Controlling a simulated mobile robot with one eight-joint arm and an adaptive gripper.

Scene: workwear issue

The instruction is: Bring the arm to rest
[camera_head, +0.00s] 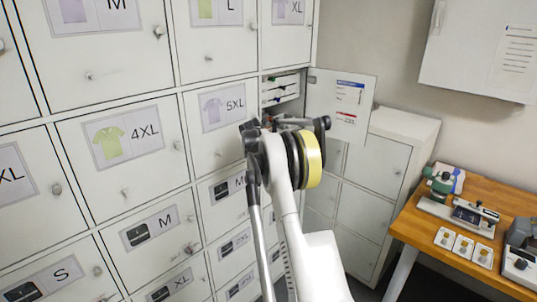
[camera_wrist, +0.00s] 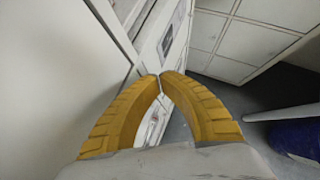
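My gripper (camera_wrist: 160,80) shows in the wrist view with its two yellow ribbed fingers meeting at the tips. Nothing shows held between them. In the head view my arm reaches up and away towards the lockers, and its joints hide the gripper's fingers. The wrist view shows the fingers beside a pale locker face, above the grey floor (camera_wrist: 225,100).
A wall of white lockers (camera_head: 150,190) with size labels fills the left. A small door (camera_head: 341,105) stands open beside an open compartment (camera_head: 280,90), close behind my arm. A low cabinet (camera_head: 375,200) and a wooden bench (camera_head: 425,225) with tools stand right.

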